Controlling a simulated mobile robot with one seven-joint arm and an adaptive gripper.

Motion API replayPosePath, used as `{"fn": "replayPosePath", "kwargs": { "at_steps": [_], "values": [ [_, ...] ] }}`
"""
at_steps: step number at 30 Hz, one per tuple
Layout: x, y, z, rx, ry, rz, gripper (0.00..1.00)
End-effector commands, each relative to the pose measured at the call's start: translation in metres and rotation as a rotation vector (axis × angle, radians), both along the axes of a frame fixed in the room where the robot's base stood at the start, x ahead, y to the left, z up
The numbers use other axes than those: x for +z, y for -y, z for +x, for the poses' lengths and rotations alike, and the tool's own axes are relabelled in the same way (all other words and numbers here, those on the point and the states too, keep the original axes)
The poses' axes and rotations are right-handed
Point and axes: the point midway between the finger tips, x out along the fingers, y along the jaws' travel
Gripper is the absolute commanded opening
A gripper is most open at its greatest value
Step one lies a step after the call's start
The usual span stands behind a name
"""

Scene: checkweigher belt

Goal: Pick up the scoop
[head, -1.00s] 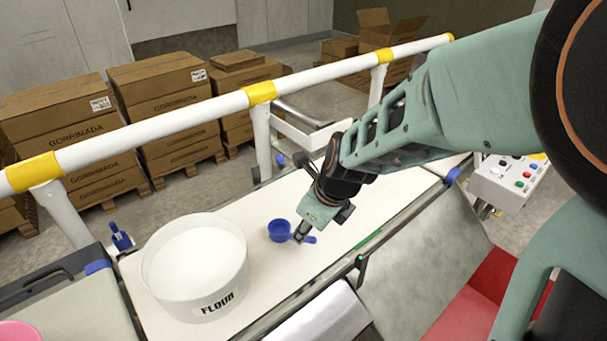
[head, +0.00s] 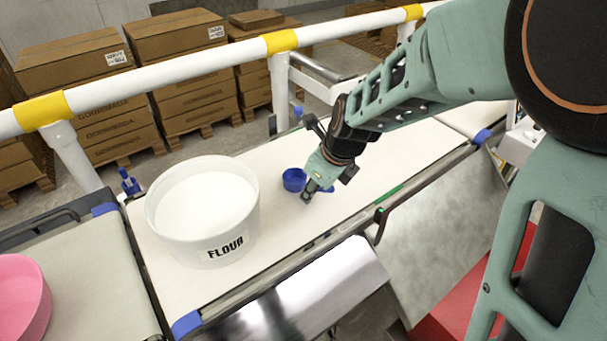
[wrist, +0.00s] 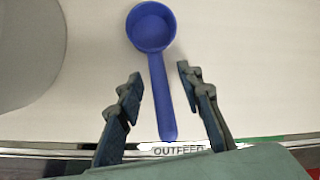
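The blue scoop (wrist: 152,28) lies on the white belt. In the wrist view its round cup is at the top and its handle runs down between my two fingers. My gripper (wrist: 158,82) is open, with one finger on each side of the handle and a gap to both. In the head view the scoop (head: 294,180) is just left of my gripper (head: 307,195), which partly covers the handle. I cannot tell how high the fingertips are above the belt.
A white flour tub (head: 204,212) stands on the belt left of the scoop. A pink bowl (head: 22,300) sits at the lower left. A white guard rail (head: 210,56) with yellow bands runs behind the belt. The belt right of my gripper is clear.

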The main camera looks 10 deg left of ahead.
Motion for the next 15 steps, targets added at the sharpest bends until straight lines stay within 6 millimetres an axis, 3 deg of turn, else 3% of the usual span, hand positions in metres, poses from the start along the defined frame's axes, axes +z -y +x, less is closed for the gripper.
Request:
{"fn": "replayPosePath", "kwargs": {
  "at_steps": [6,15],
  "values": [
    [0.0010,-0.0003,0.0003,0.000,0.000,0.001,0.32],
    [0.0010,-0.0002,0.0002,0.000,0.000,0.001,0.00]
  ]
}}
